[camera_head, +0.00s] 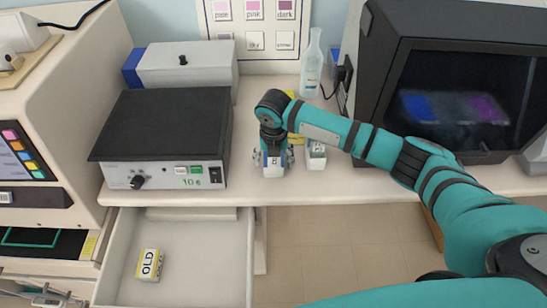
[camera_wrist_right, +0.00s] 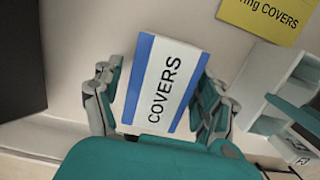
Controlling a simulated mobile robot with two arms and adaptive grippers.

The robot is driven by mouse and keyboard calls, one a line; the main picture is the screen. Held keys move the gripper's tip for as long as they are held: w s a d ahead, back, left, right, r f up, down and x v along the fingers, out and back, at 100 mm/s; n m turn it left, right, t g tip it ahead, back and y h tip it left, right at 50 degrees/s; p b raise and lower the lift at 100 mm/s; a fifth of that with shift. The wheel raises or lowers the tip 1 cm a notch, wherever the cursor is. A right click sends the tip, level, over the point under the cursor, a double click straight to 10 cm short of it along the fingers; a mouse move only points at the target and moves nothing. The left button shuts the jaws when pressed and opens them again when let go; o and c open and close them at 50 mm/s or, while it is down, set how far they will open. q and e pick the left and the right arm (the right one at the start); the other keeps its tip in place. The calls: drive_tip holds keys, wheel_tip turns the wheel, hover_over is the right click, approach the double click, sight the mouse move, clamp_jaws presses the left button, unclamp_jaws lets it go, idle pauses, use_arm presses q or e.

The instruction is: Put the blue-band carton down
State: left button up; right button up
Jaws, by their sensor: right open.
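The blue-band carton (camera_wrist_right: 160,85), white with blue edges and the word COVERS, lies between the fingers of my right gripper (camera_wrist_right: 158,100) in the right wrist view. The fingers are open on either side of it. In the head view the carton (camera_head: 273,171) is at the front of the bench (camera_head: 345,182), seemingly resting on it, with my right gripper (camera_head: 275,158) over it from above. The gripper hides part of the carton. My left gripper (camera_head: 48,298) shows only in part at the bottom left, and its fingers are not clear.
A small white holder (camera_head: 317,158) stands just right of the carton. A black-topped box (camera_head: 165,125) is on the left, a dark monitor (camera_head: 460,95) on the right. Below, an open drawer (camera_head: 205,275) holds a yellow-banded OLD carton (camera_head: 150,264). A bottle (camera_head: 312,68) stands behind.

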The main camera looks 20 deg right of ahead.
sight(273, 159)
drive_tip(key=shift+r, duration=0.15)
wheel_tip(273, 159, up, 12)
drive_tip(key=s+b, duration=0.1)
drive_tip(key=shift+s+a+b, duration=0.2)
drive_tip(key=shift+b, duration=0.2)
idle(0.4)
